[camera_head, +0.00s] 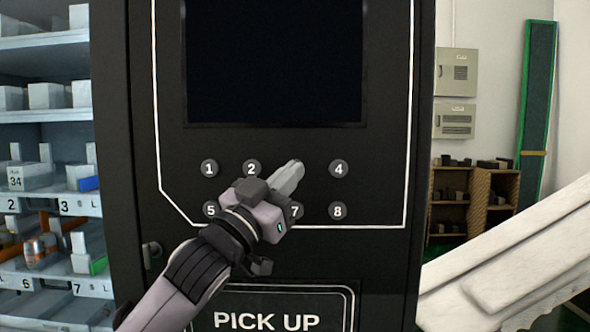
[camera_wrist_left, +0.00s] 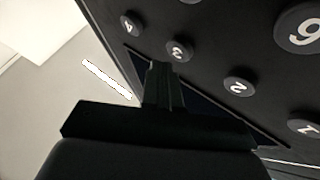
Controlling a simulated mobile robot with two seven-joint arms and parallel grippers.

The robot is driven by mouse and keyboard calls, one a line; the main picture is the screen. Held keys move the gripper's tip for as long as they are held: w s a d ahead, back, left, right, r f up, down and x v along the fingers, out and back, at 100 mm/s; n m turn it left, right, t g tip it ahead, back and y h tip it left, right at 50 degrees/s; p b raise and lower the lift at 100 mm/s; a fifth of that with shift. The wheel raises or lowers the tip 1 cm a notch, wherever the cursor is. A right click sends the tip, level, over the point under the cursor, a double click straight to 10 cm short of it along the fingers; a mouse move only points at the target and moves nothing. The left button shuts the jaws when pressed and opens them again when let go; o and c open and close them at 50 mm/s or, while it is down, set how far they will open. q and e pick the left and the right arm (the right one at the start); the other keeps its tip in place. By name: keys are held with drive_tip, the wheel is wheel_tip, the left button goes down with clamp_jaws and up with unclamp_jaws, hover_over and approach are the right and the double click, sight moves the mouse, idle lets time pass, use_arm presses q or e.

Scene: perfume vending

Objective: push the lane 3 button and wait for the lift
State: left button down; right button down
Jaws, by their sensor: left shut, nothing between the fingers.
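The black vending machine front carries two rows of round numbered buttons. My left gripper (camera_head: 297,168) is shut and empty, its fingertips over the place between the 2 button (camera_head: 252,168) and the 4 button (camera_head: 338,169). The lane 3 button is hidden behind the fingertips in the head view. In the left wrist view the 3 button (camera_wrist_left: 180,50) shows just beyond the shut fingers (camera_wrist_left: 160,70). I cannot tell whether the tips touch it. My right gripper is not in view.
A dark screen (camera_head: 275,62) is above the buttons and a PICK UP panel (camera_head: 266,320) below. Shelves with small boxes (camera_head: 45,96) stand at the left. The 7 button (camera_head: 296,211) is partly covered by my gripper; the 8 button (camera_head: 337,211) is clear.

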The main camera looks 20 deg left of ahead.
use_arm(q)
drive_tip(key=shift+w, duration=0.15)
idle(0.3)
drive_tip(key=shift+w+a+p, duration=0.1)
drive_tip(key=shift+w+p, duration=0.2)
drive_tip(key=shift+w+a, duration=0.1)
drive_tip(key=shift+w, duration=0.25)
idle(0.5)
drive_tip(key=shift+s, duration=0.1)
idle(0.4)
drive_tip(key=shift+s+d, duration=0.2)
drive_tip(key=shift+s, duration=0.45)
drive_tip(key=s, duration=0.2)
drive_tip(key=s+d+p, duration=0.1)
drive_tip(key=s, duration=0.2)
drive_tip(key=shift+d, duration=0.2)
